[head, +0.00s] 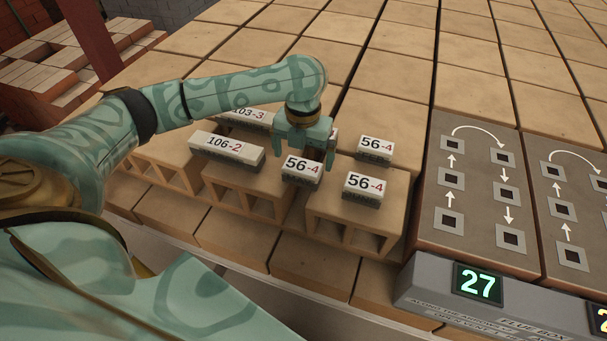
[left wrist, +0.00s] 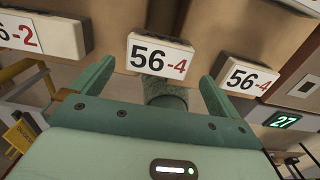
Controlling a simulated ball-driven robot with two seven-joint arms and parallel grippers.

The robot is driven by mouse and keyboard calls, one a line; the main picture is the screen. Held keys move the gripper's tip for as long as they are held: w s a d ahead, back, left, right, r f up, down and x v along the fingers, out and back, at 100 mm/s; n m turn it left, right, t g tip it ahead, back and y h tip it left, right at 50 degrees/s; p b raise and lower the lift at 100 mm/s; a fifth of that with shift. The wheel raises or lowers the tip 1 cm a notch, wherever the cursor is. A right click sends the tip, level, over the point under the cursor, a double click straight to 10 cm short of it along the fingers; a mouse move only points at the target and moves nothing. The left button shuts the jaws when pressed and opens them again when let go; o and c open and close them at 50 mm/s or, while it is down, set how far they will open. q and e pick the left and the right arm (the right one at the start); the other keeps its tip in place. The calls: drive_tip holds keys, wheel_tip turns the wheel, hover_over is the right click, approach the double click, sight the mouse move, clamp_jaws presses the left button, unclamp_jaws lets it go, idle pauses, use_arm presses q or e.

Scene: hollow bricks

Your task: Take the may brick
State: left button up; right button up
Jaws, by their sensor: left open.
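No label in view reads "may". Small white-topped blocks lie on tan hollow bricks. Three are marked 56-4: one under my gripper (head: 301,168), one to its right (head: 366,187), one behind (head: 375,148). A longer block marked 106-2 (head: 228,148) lies to the left, and one marked 103-3 (head: 248,116) is partly hidden behind my arm. My left gripper (head: 307,148) is open over the nearest 56-4 block. In the left wrist view my open fingers (left wrist: 157,85) stand either side of a 56-4 block (left wrist: 160,55); I cannot tell whether they touch it. My right gripper is not in view.
A hollow brick (head: 355,222) with open cells stands at the front edge. A grey panel with square holes and arrows (head: 472,190) lies to the right. A box with a lit 27 (head: 478,284) stands in front of it. Bare tan bricks fill the back.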

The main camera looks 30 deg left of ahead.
sight(302, 166)
use_arm(q)
drive_tip(key=f+b, duration=0.1)
drive_tip(key=f, duration=0.1)
drive_tip(key=f+b, duration=0.1)
drive_tip(key=f, duration=0.2)
drive_tip(key=shift+w+a+f+b, duration=0.1)
drive_tip(key=shift+w+a+b, duration=0.1)
drive_tip(key=shift+b, duration=0.1)
drive_tip(key=shift+c, duration=0.9)
drive_tip(key=c, duration=1)
